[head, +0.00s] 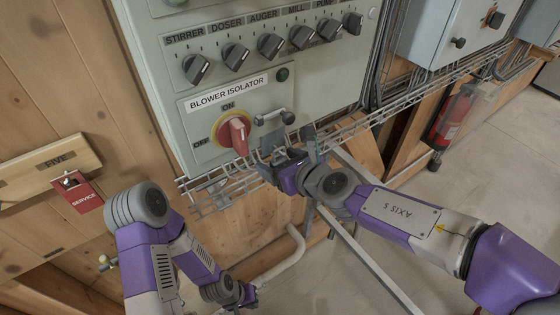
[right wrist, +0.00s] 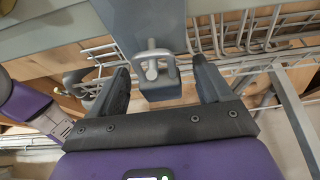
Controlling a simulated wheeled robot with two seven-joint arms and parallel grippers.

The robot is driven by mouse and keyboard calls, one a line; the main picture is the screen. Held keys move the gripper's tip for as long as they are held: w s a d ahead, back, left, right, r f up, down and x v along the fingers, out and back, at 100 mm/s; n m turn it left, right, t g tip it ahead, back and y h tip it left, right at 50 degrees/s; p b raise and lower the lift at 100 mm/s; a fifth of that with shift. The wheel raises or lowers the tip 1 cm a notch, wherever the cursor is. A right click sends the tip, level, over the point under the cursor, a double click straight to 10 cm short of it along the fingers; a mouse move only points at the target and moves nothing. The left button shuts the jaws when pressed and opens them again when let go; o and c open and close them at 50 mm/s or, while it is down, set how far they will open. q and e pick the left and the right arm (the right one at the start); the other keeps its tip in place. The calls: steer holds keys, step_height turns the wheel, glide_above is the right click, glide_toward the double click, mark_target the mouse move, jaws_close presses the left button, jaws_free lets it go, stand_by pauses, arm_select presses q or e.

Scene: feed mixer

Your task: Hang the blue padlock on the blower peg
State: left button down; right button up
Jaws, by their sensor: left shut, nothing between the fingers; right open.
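The red blower isolator handle (head: 235,134) sits on a yellow ring on the grey panel. Beside it, a metal peg fitting (head: 272,117) stands out from the panel. My right gripper (head: 290,150) is open just below that fitting. In the right wrist view, a metal loop with a short pin (right wrist: 155,62) shows between the open fingers of my right gripper (right wrist: 158,88), in front of a grey surface. My left gripper (head: 242,295) is shut and empty, low down.
A wooden board (head: 50,165) marked FIVE carries a red SERVICE tag (head: 82,196) at the left. A wire cable tray (head: 215,188) runs under the panel, close to my right gripper. A fire extinguisher (head: 452,118) hangs at the right.

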steer(key=p+v, duration=0.3)
steer(key=v, duration=0.3)
step_height(320, 180, down, 36)
steer(key=s+d+m+g+b, duration=0.2)
steer(key=m+g+b, duration=0.6)
steer(key=m, duration=1.6)
steer(key=s+d+f+m+h+b, duration=0.1)
steer(key=s+d+f+m+b, duration=0.1)
steer(key=f+m, duration=0.5)
steer(key=s+d+f+m+g+h+b, duration=0.1)
steer(key=s+f+m+b, duration=0.3)
steer(key=f, duration=0.6)
steer(key=s+d+f+m+h+b, duration=0.1)
steer(key=s+d+f+m+b, duration=0.1)
steer(key=s+f+m, duration=0.4)
step_height(320, 180, down, 4)
steer(key=m+b, duration=0.1)
steer(key=m, duration=0.4)
steer(key=shift+s+d+r+g+b, duration=0.15)
steer(key=shift+s+d+g+b, duration=0.1)
steer(key=shift+d+g+b, duration=0.15)
